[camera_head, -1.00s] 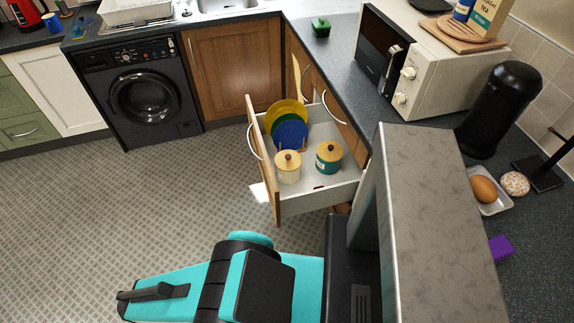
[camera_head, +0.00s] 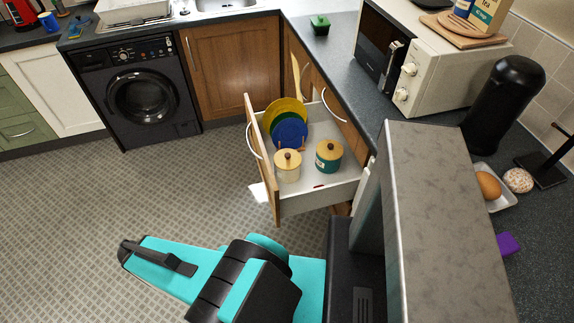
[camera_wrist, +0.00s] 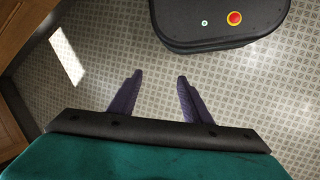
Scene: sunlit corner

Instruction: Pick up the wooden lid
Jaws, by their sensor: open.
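Two lidded jars stand upright in the open drawer (camera_head: 322,197) in the head view. The cream jar (camera_head: 288,174) wears a wooden lid (camera_head: 288,159) with a dark knob. The teal jar (camera_head: 328,163) to its right wears a similar wooden lid (camera_head: 329,149). Which lid is meant I cannot tell. My gripper (camera_wrist: 158,78) is open and empty in the wrist view, its two dark fingers apart above the tiled floor. Neither jar nor lid shows in the wrist view. My arm is below and left of the drawer in the head view.
Yellow, green and blue plates (camera_head: 289,133) stand in a rack behind the jars. The drawer front (camera_head: 262,160) juts out over the floor. A microwave (camera_head: 430,75) and a black canister (camera_head: 502,105) stand on the right counter. The floor left of the drawer is clear.

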